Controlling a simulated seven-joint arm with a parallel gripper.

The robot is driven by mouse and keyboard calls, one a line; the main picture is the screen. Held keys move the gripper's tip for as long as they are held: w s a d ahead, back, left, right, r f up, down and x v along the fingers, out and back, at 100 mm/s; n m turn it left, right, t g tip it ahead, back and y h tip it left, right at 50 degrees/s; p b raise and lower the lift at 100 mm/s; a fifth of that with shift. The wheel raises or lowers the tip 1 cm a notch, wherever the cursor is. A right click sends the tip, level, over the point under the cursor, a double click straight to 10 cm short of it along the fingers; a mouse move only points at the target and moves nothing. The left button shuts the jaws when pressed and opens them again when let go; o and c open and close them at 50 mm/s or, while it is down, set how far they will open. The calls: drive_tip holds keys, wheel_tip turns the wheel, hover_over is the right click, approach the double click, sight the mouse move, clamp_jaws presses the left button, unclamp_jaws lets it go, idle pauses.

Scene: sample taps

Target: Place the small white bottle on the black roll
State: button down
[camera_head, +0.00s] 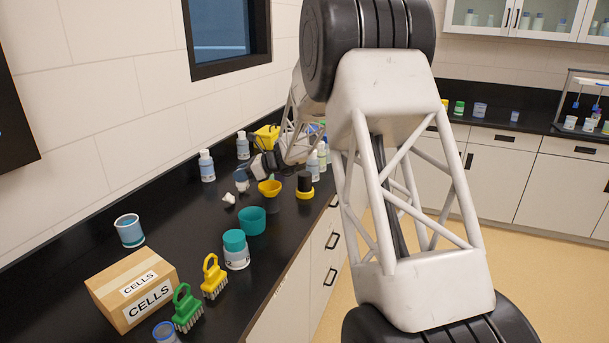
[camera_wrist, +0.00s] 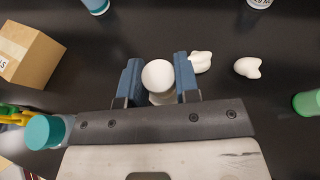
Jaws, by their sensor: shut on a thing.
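The small white bottle (camera_wrist: 157,76) with a round white top is between the two blue fingers of my gripper (camera_wrist: 157,80) in the wrist view. The fingers are shut on its sides. In the head view, my gripper (camera_head: 242,181) is low over the back part of the black counter, and the bottle is too small there to make out clearly. The black roll appears to be the dark cylinder (camera_head: 305,180) with a yellow ring at its base, to the right of my gripper near the counter's front edge. I do not see it in the wrist view.
White lumpy pieces (camera_wrist: 247,67) lie beside the fingers. A teal cup (camera_head: 251,221), a teal-lidded jar (camera_head: 236,250), brushes (camera_head: 213,277) and a cardboard box (camera_head: 132,287) stand nearer the camera.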

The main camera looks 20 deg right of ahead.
drive_tip(key=s+d+r+m+t+h, duration=0.1)
drive_tip(key=s+d, duration=0.4)
drive_tip(key=d, duration=0.5)
drive_tip(key=s+d+r+m+t, duration=0.1)
drive_tip(key=s+d, duration=0.4)
drive_tip(key=d, duration=0.5)
drive_tip(key=shift+s+d+r+m+t+h, duration=0.3)
drive_tip(key=shift+s+d+r+h, duration=0.05)
drive_tip(key=shift+s+d+h, duration=0.05)
hover_over(305, 173)
drive_tip(key=shift+f, duration=0.8)
drive_tip(key=shift+s+f, duration=0.1)
drive_tip(key=shift+f, duration=1.65)
drive_tip(key=shift+f, duration=0.15)
drive_tip(key=c, duration=0.8)
unclamp_jaws()
drive_tip(key=shift+c, duration=0.2)
drive_tip(key=shift+r, duration=0.2)
